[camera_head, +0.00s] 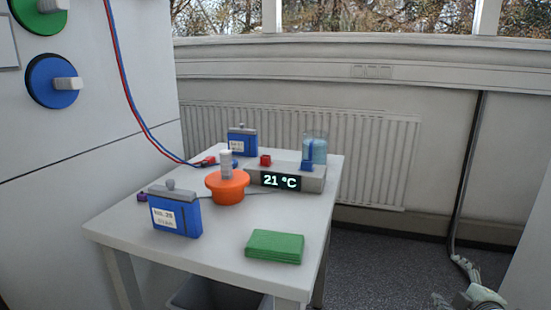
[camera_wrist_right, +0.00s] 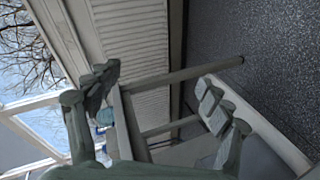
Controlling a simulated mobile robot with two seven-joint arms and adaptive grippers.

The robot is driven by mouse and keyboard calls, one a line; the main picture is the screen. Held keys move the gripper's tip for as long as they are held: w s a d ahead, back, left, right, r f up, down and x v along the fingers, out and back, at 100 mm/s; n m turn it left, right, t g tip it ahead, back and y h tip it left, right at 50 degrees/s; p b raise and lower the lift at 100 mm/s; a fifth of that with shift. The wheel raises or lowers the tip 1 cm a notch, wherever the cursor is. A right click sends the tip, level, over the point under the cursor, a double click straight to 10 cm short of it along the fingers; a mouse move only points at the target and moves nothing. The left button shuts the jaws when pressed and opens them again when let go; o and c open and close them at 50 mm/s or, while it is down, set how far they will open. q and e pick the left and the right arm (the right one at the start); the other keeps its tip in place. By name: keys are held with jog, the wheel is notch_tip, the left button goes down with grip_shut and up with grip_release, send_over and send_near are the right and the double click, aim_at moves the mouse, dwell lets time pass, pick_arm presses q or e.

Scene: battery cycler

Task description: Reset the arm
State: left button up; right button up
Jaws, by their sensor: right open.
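My right gripper (camera_head: 474,297) shows only in part at the bottom right corner of the head view, out over the floor and clear of the table. In the right wrist view its two fingers (camera_wrist_right: 155,92) stand wide apart with nothing between them. The white table (camera_head: 120,232) is left of it in the head view. My left gripper is not in view.
On the table stand blue battery packs (camera_head: 175,214) (camera_head: 242,141), an orange round holder (camera_head: 228,188), a grey device reading 21 °C (camera_head: 312,182), a green cloth stack (camera_head: 274,247) and a blue-tinted beaker (camera_head: 319,151). A bin (camera_head: 215,295) is below. Floor (camera_head: 370,265) at right is clear.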

jog(key=s+d+f+m+g+h, duration=0.35)
jog(key=s+d+f, duration=0.35)
jog(key=s, duration=0.3)
jog(key=s+d+f+m+g+h, duration=0.2)
jog(key=s+d+f+g, duration=0.3)
jog(key=s+d+f, duration=0.45)
jog(key=s+a+f+m+y, duration=0.1)
jog(key=s+a+f+y, duration=0.1)
jog(key=a, duration=0.8)
jog(key=s+a+f+m+g+y, duration=0.1)
jog(key=s+a+f, duration=0.3)
jog(key=a, duration=0.6)
jog(key=s+a+f+m+g+y, duration=0.1)
jog(key=s+a+f+m+y, duration=0.2)
jog(key=a, duration=0.7)
notch_tip(320, 180, down, 3)
jog(key=shift+a+r, duration=0.15)
jog(key=shift+a, duration=0.1)
jog(key=shift+s+m+g, duration=0.15)
jog(key=shift+m+g, duration=0.1)
